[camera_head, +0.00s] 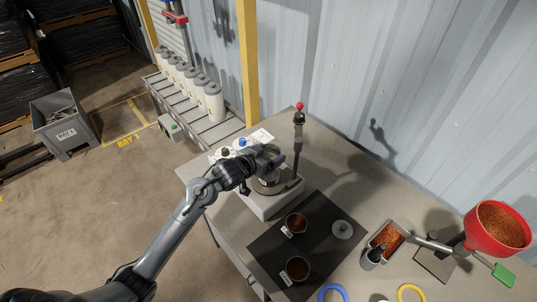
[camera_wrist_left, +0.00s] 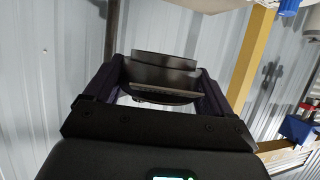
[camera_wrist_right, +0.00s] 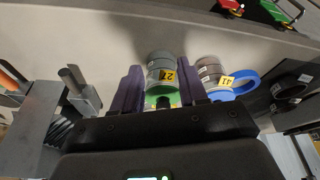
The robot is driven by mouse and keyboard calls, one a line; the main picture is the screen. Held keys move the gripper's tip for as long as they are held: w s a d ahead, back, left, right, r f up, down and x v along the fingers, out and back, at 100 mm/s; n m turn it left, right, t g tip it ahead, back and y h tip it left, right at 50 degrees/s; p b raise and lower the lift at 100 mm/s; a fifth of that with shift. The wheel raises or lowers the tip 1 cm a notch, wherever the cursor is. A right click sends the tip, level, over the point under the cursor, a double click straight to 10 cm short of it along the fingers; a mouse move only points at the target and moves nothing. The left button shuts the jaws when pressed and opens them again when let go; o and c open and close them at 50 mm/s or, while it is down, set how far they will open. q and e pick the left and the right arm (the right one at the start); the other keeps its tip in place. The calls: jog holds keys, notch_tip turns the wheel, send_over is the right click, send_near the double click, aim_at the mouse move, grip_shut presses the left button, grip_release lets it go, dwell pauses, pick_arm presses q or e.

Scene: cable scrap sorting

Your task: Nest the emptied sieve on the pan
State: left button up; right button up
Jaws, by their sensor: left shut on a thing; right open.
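My left gripper (camera_head: 271,156) is shut on a dark metal ring, which looks like the sieve. In the left wrist view the sieve (camera_wrist_left: 164,78) sits between both fingers, with a thin flat edge showing below its band. In the head view the gripper is above a pale machine base (camera_head: 270,203) with a round metal piece (camera_head: 268,187) on it, perhaps the pan; the arm partly covers it. I cannot tell whether the sieve touches it. My right gripper (camera_wrist_right: 161,90) is open in the right wrist view; a grey cup labelled 27 (camera_wrist_right: 160,62) shows beyond its fingers.
A post with a red knob (camera_head: 299,106) rises beside the machine. A black mat (camera_head: 262,248) holds two cups of dark granules (camera_head: 296,223) and a pale lid (camera_head: 342,229). A metal tray (camera_head: 387,239) and a red funnel (camera_head: 497,226) stand to the right.

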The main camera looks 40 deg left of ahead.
pick_arm(q)
jog(key=shift+f+b, duration=3.35)
jog(key=shift+b, duration=0.1)
pick_arm(e)
jog(key=shift+a+f, duration=0.1)
jog(key=shift+f, duration=3.65)
pick_arm(q)
jog(key=shift+f, duration=0.5)
jog(key=shift+p, duration=0.5)
pick_arm(e)
jog(key=shift+r, duration=0.5)
pick_arm(q)
jog(key=o, duration=1)
jog(key=shift+s, duration=0.15)
